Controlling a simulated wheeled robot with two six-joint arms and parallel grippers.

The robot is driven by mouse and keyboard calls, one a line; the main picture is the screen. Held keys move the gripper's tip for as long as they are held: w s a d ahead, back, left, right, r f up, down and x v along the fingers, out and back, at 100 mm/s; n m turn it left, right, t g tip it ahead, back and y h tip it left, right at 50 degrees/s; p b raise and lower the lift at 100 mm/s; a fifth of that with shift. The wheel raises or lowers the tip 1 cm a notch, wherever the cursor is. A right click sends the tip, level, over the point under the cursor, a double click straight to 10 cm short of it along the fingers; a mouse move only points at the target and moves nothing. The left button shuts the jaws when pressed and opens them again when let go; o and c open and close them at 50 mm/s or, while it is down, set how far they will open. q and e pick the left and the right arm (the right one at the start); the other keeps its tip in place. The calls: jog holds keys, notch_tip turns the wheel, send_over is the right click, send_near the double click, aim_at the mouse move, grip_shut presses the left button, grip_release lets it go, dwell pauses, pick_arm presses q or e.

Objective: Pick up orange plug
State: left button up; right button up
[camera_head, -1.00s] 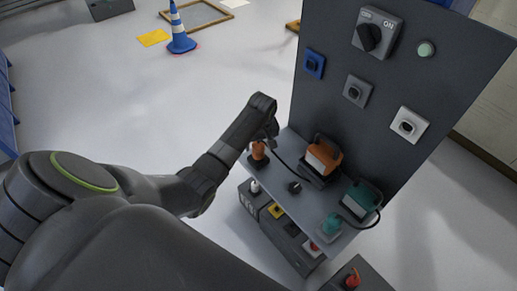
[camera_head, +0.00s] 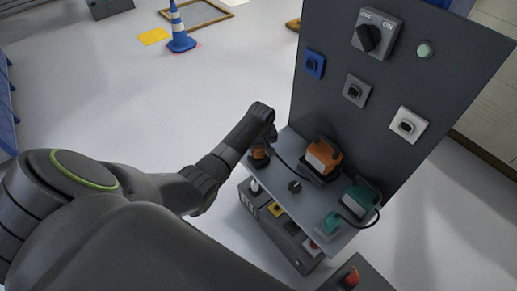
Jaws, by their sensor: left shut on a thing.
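The orange plug (camera_head: 258,153) stands upright at the left end of the grey shelf (camera_head: 268,175). A dark cable runs from its side towards the orange and black device (camera_head: 322,157) on the same shelf. My left gripper (camera_head: 266,140) is right at the plug and shut on its upper part. The gripper hides the plug's top, and the fingertips are hard to make out. My right gripper is not in view.
A dark upright panel (camera_head: 395,75) with a rotary switch and blue, grey and white sockets rises behind the shelf. A teal device (camera_head: 361,194) and teal plug (camera_head: 331,223) are at the shelf's right end. Boxes (camera_head: 283,222) stand below.

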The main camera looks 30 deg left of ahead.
pick_arm(q)
jog(key=shift+c, duration=0.4)
jog(key=shift+r, duration=0.25)
notch_tip(320, 180, up, 10)
jog(key=shift+f+b, duration=0.2)
jog(key=shift+b, duration=0.25)
jog(key=w+d+r+m+t+h, duration=0.25)
jog(key=d+t+h, duration=0.35)
jog(key=d, duration=0.9)
jog(key=s+d+r+n+t, duration=0.1)
jog(key=d+r+n+t, duration=0.1)
jog(key=r+t, duration=0.45)
jog(key=s+d+r+n+t, duration=0.1)
jog(key=s+r+n+t, duration=0.1)
jog(key=r+t, duration=0.4)
jog(key=shift+g+y, duration=0.4)
jog(key=shift+g, duration=0.35)
jog(key=shift+d+r+x, duration=0.15)
jog(key=shift+d+x, duration=0.05)
jog(key=shift+x, duration=1.15)
jog(key=shift+d+r+x, duration=0.15)
jog(key=shift+r+x, duration=0.05)
jog(key=shift+x, duration=1.15)
jog(key=shift+d+r+x, duration=0.15)
jog(key=shift+d+x, duration=0.05)
jog(key=shift+x, duration=1.15)
